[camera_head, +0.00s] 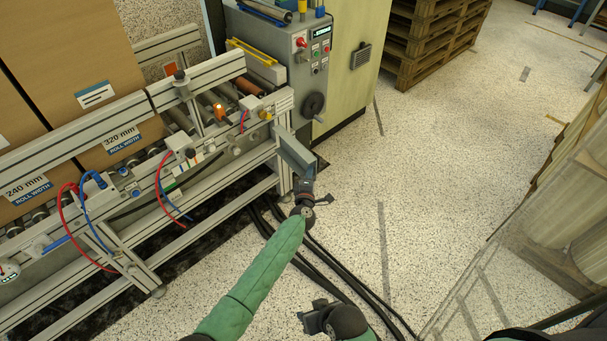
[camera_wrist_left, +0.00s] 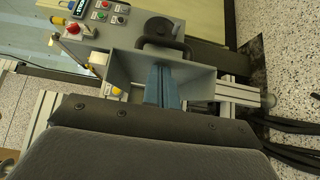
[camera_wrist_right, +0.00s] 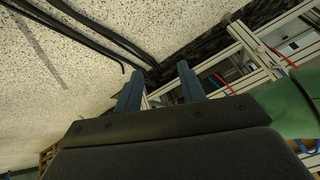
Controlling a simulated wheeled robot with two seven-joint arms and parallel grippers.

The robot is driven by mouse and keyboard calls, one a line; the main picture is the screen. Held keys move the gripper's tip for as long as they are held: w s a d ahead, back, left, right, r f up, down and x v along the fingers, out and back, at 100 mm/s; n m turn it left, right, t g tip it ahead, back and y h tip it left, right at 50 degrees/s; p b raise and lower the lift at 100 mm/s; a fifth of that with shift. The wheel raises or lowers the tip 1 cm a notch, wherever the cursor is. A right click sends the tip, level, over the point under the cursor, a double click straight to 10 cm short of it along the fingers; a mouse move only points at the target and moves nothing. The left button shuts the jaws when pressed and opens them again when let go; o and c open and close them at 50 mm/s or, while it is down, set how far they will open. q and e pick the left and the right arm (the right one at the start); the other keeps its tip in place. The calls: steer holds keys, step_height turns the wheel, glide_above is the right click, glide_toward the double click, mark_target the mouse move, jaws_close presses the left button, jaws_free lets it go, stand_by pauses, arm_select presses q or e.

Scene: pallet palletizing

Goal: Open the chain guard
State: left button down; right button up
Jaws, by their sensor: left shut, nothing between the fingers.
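The chain guard appears to be the grey angled sheet-metal cover (camera_head: 296,152) at the near right end of the conveyor. In the left wrist view its grey panels (camera_wrist_left: 200,83) spread out around my fingers. My left gripper (camera_head: 308,174) is at the lower part of this cover, its fingers shut with nothing between them. In the left wrist view the shut blue fingers (camera_wrist_left: 162,86) lie in front of the grey metal; whether they touch it I cannot tell. My right gripper (camera_head: 308,320) is low over the floor, its blue fingers (camera_wrist_right: 160,88) apart and empty.
The roller conveyor (camera_head: 180,145) with tall cardboard boxes (camera_head: 60,75) fills the left. A control cabinet (camera_head: 345,60) with a handwheel (camera_head: 313,105) stands behind the cover. Black cables (camera_head: 320,262) lie on the floor. Stacked wooden pallets (camera_head: 425,40) stand behind.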

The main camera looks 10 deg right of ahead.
arm_select(q)
steer(key=shift+w+d+y, duration=0.3)
steer(key=shift+w+d, duration=0.05)
steer(key=shift+d, duration=0.4)
steer(key=shift+w+d+b, duration=0.15)
steer(key=shift+w+d, duration=0.1)
steer(key=shift+d, duration=0.25)
steer(key=shift+w+d+b, duration=0.15)
steer(key=shift+w+d, duration=0.1)
steer(key=shift+d, duration=0.2)
arm_select(e)
steer(key=shift+f, duration=1.1)
